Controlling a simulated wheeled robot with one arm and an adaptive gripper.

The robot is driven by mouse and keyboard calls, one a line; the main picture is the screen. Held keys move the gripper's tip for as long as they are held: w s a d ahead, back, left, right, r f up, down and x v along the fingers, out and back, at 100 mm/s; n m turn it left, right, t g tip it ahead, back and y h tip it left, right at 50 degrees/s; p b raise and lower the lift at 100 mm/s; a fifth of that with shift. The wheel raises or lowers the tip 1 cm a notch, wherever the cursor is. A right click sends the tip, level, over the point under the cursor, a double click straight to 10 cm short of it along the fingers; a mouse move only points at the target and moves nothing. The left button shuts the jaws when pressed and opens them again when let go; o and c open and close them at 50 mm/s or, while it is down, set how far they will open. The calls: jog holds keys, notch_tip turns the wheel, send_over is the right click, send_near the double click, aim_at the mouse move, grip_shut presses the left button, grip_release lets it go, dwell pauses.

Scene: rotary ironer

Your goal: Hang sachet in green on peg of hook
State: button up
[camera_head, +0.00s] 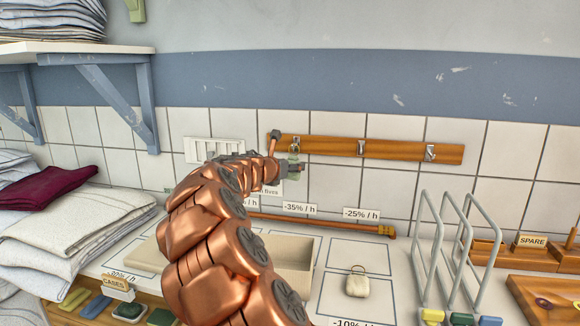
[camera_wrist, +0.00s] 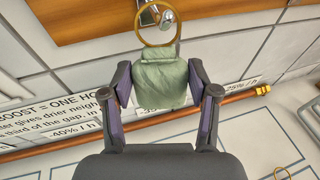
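The green sachet (camera_wrist: 160,82) hangs upright between the two fingers of my gripper (camera_wrist: 161,88), whose tips close in on its sides. Its brass ring (camera_wrist: 160,42) stands up in front of the metal hook (camera_wrist: 168,17), and the peg shows inside the ring. I cannot tell whether the ring is around the peg or just in front of it. In the head view, my gripper (camera_head: 291,170) is below the left hook (camera_head: 295,142) of the wooden rail (camera_head: 395,150), and the sachet is mostly hidden.
Two more hooks, the middle (camera_head: 361,148) and the right (camera_head: 430,152), look empty. A copper-coloured bar (camera_head: 325,223) runs along the wall below. A cream sachet (camera_head: 357,284) lies on the worktop. A wire rack (camera_head: 455,250) stands right; folded linen (camera_head: 75,222) is left.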

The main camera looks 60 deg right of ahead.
jog(key=o, duration=0.5)
jog(key=v, duration=1.2)
jog(key=s+a+f+m+g+y+p, duration=0.1)
jog(key=s+a+f+m+y, duration=0.4)
jog(key=a, duration=1)
jog(key=s+a+f+m+g+y+p, duration=0.1)
jog(key=s+a+f+m+y+p, duration=0.3)
jog(key=s+a+m, duration=0.3)
jog(key=s+a+f+m+g+y+p, duration=0.1)
jog(key=s+a+f+m+y, duration=0.5)
jog(key=s+a, duration=0.8)
jog(key=a+f+m+p, duration=0.1)
jog(key=a, duration=0.9)
jog(key=shift+y, duration=0.3)
